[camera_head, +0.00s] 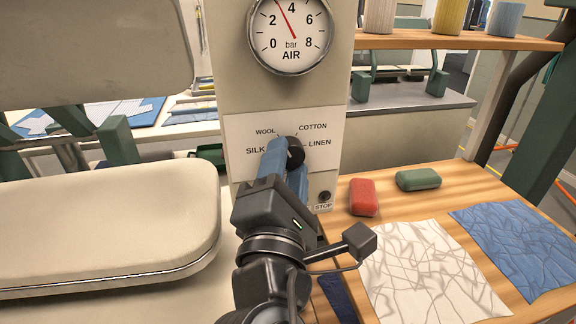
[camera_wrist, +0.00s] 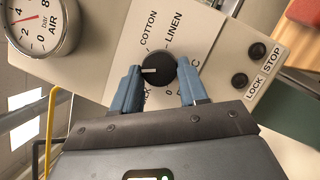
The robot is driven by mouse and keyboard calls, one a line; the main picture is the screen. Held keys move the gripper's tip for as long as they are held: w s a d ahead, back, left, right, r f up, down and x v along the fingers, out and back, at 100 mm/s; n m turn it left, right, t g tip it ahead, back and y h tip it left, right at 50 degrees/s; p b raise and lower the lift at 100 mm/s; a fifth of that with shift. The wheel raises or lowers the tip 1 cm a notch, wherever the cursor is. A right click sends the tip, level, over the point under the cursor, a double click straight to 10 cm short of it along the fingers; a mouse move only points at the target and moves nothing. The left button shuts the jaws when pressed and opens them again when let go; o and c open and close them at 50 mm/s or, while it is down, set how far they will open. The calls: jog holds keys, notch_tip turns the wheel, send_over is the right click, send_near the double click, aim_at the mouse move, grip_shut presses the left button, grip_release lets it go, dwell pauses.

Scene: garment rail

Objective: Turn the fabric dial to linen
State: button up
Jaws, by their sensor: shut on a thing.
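The black round fabric dial (camera_head: 295,150) sits on a white label plate on the front of the beige machine. SILK, WOOL, COTTON and LINEN are printed around it, with LINEN (camera_head: 319,142) at its right. It also shows in the wrist view (camera_wrist: 158,83), where its white pointer line aims left across the tilted panel, which looks like the WOOL side; the WOOL label is hidden there. My gripper (camera_head: 286,158) has its blue fingers on opposite sides of the dial, shut on it. The fingers cover part of the dial in the head view.
An air gauge (camera_head: 291,34) is above the dial. A STOP button (camera_head: 324,196) is below right; a LOCK button (camera_wrist: 239,80) is beside it. A wooden table holds red (camera_head: 363,196) and green (camera_head: 418,179) blocks and creased cloths. A padded board (camera_head: 100,230) lies at left.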

jog(key=m, duration=0.2)
jog(key=m+g+p, duration=0.1)
jog(key=m, duration=0.1)
jog(key=m+g+h+p, duration=0.1)
jog(key=m, duration=0.1)
jog(key=shift+a+r, duration=0.1)
jog(key=shift+r, duration=0.3)
jog(key=m+g+p, duration=0.1)
jog(key=m, duration=0.2)
jog(key=m+g+y+p, duration=0.1)
jog(key=m+p, duration=0.1)
jog(key=m, duration=0.1)
jog(key=m+g+y+p, duration=0.1)
jog(key=m+p, duration=0.1)
jog(key=shift+d+r+m+g, duration=0.25)
jog(key=shift+r+m+g, duration=0.1)
jog(key=shift+m+g, duration=0.05)
jog(key=m+y, duration=0.1)
jog(key=m, duration=0.1)
jog(key=m+g+y, duration=0.1)
jog(key=shift+w+d+m+y, duration=0.1)
jog(key=shift+d+m+y, duration=0.2)
jog(key=shift+m, duration=0.1)
jog(key=o, duration=1)
jog(key=shift+a, duration=0.1)
jog(key=shift+o, duration=0.2)
jog(key=shift+r, duration=0.1)
